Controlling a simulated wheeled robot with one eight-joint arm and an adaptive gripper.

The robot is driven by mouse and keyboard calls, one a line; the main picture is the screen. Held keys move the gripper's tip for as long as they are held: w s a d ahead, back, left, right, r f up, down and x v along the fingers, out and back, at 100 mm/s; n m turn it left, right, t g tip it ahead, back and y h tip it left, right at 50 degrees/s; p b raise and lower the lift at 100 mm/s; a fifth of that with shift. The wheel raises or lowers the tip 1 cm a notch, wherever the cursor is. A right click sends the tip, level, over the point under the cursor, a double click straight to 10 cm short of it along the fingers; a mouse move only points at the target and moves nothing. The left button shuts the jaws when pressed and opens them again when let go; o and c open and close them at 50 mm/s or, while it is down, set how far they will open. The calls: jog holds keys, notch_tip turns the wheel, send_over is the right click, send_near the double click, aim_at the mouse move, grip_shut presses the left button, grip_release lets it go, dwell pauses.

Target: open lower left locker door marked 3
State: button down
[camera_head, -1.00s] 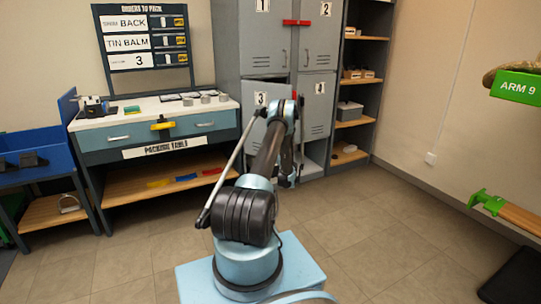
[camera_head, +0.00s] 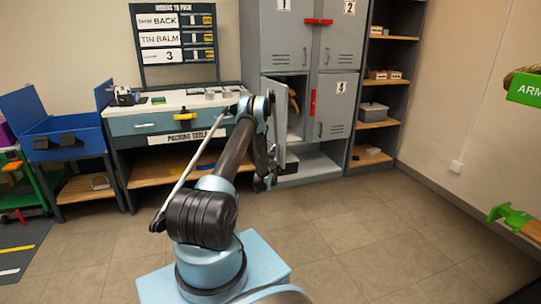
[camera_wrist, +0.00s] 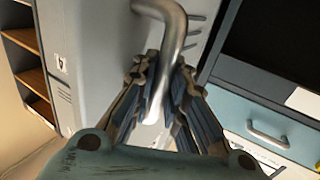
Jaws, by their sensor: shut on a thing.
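The lower left locker door (camera_head: 281,128) stands swung out from its locker, seen nearly edge-on in the head view. Its number is out of sight there. The open locker compartment (camera_head: 298,121) shows behind it, with a brownish thing partly visible inside. In the wrist view, a bent metal bar handle (camera_wrist: 174,22) runs down from the grey door face into my gripper (camera_wrist: 163,88). The fingers are shut on the handle. In the head view my gripper is low beside the door, mostly hidden by my arm.
The packing table (camera_head: 162,123) stands left of the open door, close to my arm. Open shelves (camera_head: 377,125) stand to the right. The floor (camera_head: 350,215) in front is clear.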

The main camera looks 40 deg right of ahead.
jog(key=shift+s+a+h, duration=0.15)
jog(key=shift+s+h, duration=0.15)
jog(key=shift+s, duration=0.05)
jog(key=c, duration=1.6)
grip_release()
jog(key=shift+w, duration=0.1)
jog(key=shift+w+a+r, duration=0.1)
